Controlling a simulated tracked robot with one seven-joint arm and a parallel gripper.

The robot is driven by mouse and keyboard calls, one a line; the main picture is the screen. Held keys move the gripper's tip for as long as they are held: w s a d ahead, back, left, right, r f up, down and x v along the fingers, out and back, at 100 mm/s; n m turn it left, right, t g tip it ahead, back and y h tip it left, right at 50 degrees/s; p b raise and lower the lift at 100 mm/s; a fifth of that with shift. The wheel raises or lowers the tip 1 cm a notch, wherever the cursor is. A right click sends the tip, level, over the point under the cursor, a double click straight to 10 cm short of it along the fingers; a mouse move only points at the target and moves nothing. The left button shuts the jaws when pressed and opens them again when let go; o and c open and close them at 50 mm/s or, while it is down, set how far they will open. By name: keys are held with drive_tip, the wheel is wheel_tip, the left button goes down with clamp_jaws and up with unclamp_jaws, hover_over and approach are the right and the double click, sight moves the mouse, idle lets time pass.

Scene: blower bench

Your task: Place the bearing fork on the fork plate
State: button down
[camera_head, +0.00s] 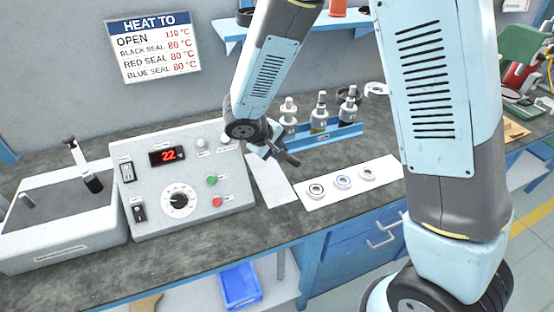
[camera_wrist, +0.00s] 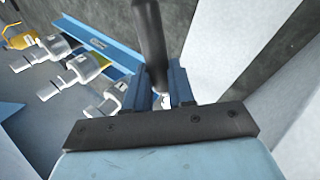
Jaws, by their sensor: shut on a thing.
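My gripper (camera_wrist: 158,92) is shut on a dark rod-shaped handle, which I take to be the bearing fork (camera_wrist: 150,40). The handle runs away from the jaws toward the top of the wrist view. A small pale part shows between the fingers; the fork's prongs cannot be made out. In the head view my gripper (camera_head: 284,156) is above the bench between the heater panel and the blue rack. A plain pale plate, seemingly the fork plate (camera_head: 272,185), lies on the bench below it, bare where it shows. My gripper and wrist cover its back part.
A white board (camera_head: 322,199) with three bearings lies right of the plate. A blue rack (camera_head: 330,134) with three shaft-like parts stands behind. The heater box (camera_head: 180,180) reading 22 is left. My arm hides part of the bench's right side.

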drive_tip(key=shift+w+a+f, duration=0.3)
drive_tip(key=shift+w+f, duration=0.3)
drive_tip(key=shift+f, duration=1.8)
drive_tip(key=c, duration=1)
unclamp_jaws()
drive_tip(key=shift+f, duration=0.1)
drive_tip(key=shift+o, duration=0.2)
drive_tip(key=v, duration=1.2)
